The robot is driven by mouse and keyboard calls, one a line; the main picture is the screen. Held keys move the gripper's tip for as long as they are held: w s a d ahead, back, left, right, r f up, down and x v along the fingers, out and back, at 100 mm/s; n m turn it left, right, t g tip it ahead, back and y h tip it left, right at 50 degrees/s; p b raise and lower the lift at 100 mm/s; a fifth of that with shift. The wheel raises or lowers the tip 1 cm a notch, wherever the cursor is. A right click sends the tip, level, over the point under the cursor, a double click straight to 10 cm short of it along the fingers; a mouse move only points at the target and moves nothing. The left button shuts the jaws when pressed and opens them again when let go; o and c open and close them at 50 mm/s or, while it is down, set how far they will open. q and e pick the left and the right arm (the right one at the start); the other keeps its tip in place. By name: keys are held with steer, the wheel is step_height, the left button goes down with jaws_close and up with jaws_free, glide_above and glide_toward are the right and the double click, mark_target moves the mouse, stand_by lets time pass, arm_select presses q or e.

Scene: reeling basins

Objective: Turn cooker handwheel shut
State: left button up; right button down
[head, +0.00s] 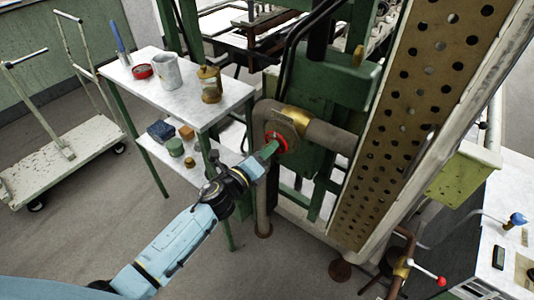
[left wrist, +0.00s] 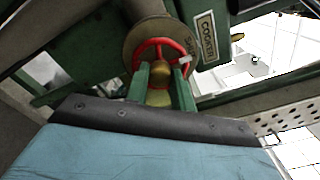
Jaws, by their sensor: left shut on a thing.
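The cooker handwheel (head: 282,139) is a small red wheel on a brass valve at the end of a grey-brown pipe. In the left wrist view the red handwheel (left wrist: 160,45) has a brass hub and a round plate behind it, beside a sign reading "COOKER". My left gripper (head: 269,149) reaches it from the lower left. In the left wrist view its two green fingers (left wrist: 160,80) stand at the lower part of the wheel, shut on it, and hide part of the rim. My right gripper is not in view.
A white table (head: 225,97) with a mug, jar and red tin stands left of the valve. A cart (head: 60,165) is at far left. A slanted perforated beam (head: 400,130) stands to the right. A red-knobbed lever (head: 441,281) is lower right. Floor is open at lower left.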

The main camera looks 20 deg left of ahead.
arm_select(q)
steer(key=o, duration=0.9)
steer(key=shift+c, duration=0.2)
steer(key=shift+s, duration=0.1)
steer(key=v, duration=0.6)
steer(key=shift+s+a+p, duration=0.15)
steer(key=shift+s+p, duration=0.2)
steer(key=shift+s, duration=0.05)
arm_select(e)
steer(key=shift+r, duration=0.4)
